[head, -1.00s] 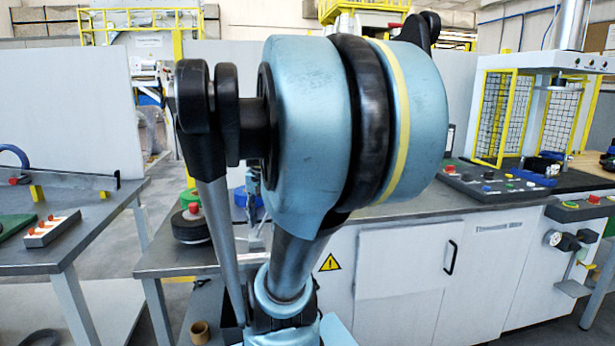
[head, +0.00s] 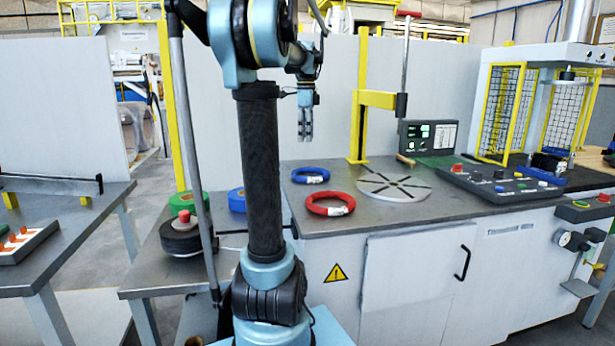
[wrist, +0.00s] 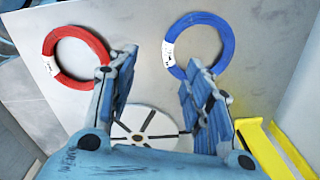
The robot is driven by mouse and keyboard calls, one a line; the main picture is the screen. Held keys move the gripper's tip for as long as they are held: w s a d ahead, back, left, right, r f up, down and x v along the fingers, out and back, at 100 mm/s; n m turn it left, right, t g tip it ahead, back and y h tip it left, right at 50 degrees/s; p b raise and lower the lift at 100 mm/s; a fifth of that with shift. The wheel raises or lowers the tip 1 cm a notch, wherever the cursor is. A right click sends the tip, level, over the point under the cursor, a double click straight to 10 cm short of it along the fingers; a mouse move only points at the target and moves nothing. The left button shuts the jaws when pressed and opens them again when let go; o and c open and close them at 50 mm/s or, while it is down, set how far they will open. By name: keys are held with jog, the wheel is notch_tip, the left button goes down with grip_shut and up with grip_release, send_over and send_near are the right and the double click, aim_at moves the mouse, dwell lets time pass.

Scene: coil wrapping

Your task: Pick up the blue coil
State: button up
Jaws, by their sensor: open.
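The blue coil (head: 310,175) is a ring with a white label, lying flat on the grey table behind the red coil (head: 330,204). In the wrist view the blue coil (wrist: 231,44) is at the upper right, beyond the right finger, and the red coil (wrist: 47,50) is at the upper left. My gripper (head: 305,138) hangs above the table, over and slightly left of the blue coil. In the wrist view my gripper (wrist: 155,95) has its fingers apart with nothing between them. It does not touch either coil.
A round slotted plate (head: 394,187) lies right of the coils. A yellow post (head: 360,100) with a sideways arm stands behind it. A control panel (head: 492,185) is farther right. Tape rolls (head: 186,235) sit on the lower left table. A white wall stands behind.

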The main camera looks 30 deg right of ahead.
jog(key=w+d, duration=0.1)
jog(key=d, duration=0.1)
jog(key=m, duration=0.1)
send_over(308, 178)
notch_tip(308, 178, down, 12)
jog(key=shift+d+r, duration=0.15)
jog(key=shift+r, duration=0.1)
jog(key=shift+w+f, duration=0.2)
jog(key=shift+f, duration=1.2)
jog(key=shift+w+f, duration=0.2)
jog(key=shift+f, duration=1.15)
grip_shut()
